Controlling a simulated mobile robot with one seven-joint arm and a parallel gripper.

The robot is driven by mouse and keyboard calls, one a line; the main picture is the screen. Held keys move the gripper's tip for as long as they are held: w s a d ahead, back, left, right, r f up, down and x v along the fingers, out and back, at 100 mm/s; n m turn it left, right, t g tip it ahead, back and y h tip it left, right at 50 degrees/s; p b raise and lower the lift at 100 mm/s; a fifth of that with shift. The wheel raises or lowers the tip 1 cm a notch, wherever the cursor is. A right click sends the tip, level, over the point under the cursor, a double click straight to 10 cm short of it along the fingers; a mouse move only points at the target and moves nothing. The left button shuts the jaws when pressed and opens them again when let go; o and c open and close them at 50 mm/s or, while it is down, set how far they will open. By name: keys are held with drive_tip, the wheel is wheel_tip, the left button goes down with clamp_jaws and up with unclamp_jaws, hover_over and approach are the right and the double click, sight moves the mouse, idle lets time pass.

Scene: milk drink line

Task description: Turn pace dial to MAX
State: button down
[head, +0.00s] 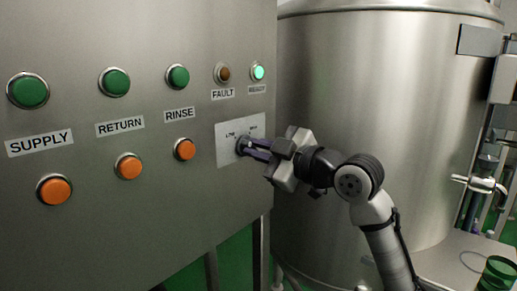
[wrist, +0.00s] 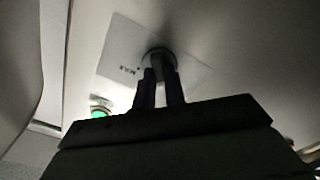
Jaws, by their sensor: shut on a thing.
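The pace dial (head: 241,146) is a small dark knob on a pale plate (head: 226,157) at the right end of the steel control panel. The plate carries small lettering that ends in what looks like MAX on its right side. My gripper (head: 247,148) reaches the dial from the right, with its two dark fingers shut on the knob. In the wrist view my gripper (wrist: 161,84) has a finger on either side of the round dial (wrist: 158,56). The fingers hide much of the knob, and I cannot tell where its pointer stands.
Above the plate are the dark FAULT lamp (head: 222,73) and a lit green lamp (head: 258,72). Green and orange buttons for RINSE (head: 185,149), RETURN (head: 129,166) and SUPPLY (head: 54,189) lie to the left. A large steel tank (head: 390,70) stands behind my arm.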

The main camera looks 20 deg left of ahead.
drive_tip(key=m+p, duration=0.2)
drive_tip(key=m, duration=0.2)
drive_tip(key=shift+r, duration=0.15)
drive_tip(key=m+p, duration=0.3)
drive_tip(key=m, duration=0.2)
drive_tip(key=shift+w, duration=0.1)
drive_tip(key=m+p, duration=0.4)
drive_tip(key=shift+m+p, duration=1.6)
drive_tip(key=shift+m, duration=0.6)
drive_tip(key=shift+w, duration=0.1)
drive_tip(key=c, duration=1.5)
unclamp_jaws()
drive_tip(key=shift+o, duration=0.2)
drive_tip(key=shift+d, duration=0.15)
drive_tip(key=b+v, duration=0.3)
drive_tip(key=v, duration=1)
drive_tip(key=shift+d, duration=0.3)
